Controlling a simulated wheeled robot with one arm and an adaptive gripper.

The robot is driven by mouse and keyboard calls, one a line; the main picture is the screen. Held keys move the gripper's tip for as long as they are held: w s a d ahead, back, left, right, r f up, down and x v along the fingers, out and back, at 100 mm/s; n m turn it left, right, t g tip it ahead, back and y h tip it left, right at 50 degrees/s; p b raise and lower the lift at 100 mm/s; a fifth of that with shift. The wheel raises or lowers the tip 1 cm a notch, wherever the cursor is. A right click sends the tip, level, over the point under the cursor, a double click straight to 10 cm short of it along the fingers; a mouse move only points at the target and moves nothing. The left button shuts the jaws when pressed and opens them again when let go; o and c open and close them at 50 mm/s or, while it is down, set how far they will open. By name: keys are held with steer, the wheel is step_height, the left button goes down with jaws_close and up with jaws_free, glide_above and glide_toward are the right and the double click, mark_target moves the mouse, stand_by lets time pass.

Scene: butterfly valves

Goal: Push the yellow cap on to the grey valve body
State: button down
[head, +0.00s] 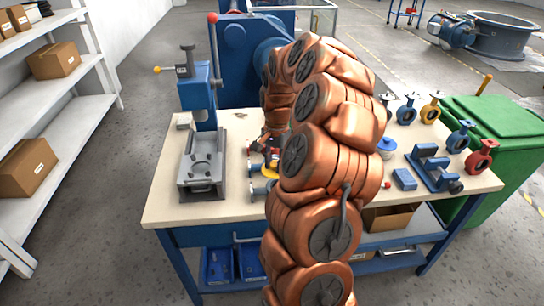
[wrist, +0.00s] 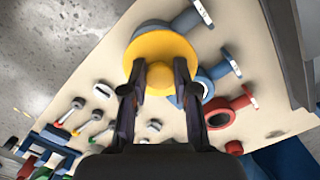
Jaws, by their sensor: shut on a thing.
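The yellow cap (wrist: 158,46) is a round disc with a knob, in the upper middle of the wrist view. My gripper (wrist: 160,74) has its two dark fingers shut on the cap's knob. The grey valve body (wrist: 187,20) lies just beyond the cap, at its upper right, and the cap hides part of it. I cannot tell whether the two touch. In the head view the yellow cap (head: 269,172) shows low over the table, left of my copper arm, which hides much of that area.
A blue valve (wrist: 213,76) and a red valve (wrist: 222,110) lie right of the cap. The wooden table (head: 225,205) also carries a grey vise (head: 203,165), a blue press (head: 196,92) and several coloured valves at the right. A green bin (head: 497,118) stands right of the table.

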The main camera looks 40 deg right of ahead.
steer(key=shift+s+d+f+m, duration=0.1)
steer(key=shift+d+f+m, duration=0.05)
steer(key=shift+d+m, duration=0.25)
steer(key=shift+s+d+f+m, duration=0.15)
steer(key=shift+d+m, duration=0.15)
steer(key=shift+d, duration=0.15)
steer(key=shift+d+f, duration=0.1)
steer(key=shift+f, duration=0.25)
steer(key=shift+f+p, duration=0.45)
steer(key=shift+f, duration=0.55)
steer(key=shift+f+b, duration=0.95)
steer(key=shift+f, duration=0.4)
steer(key=shift+f+b, duration=0.2)
steer(key=shift+b, duration=0.3)
steer(key=shift+b, duration=0.85)
steer(key=shift+f+b, duration=0.8)
steer(key=shift+f, duration=0.15)
stand_by(1.3)
steer(key=shift+r, duration=0.2)
stand_by(0.6)
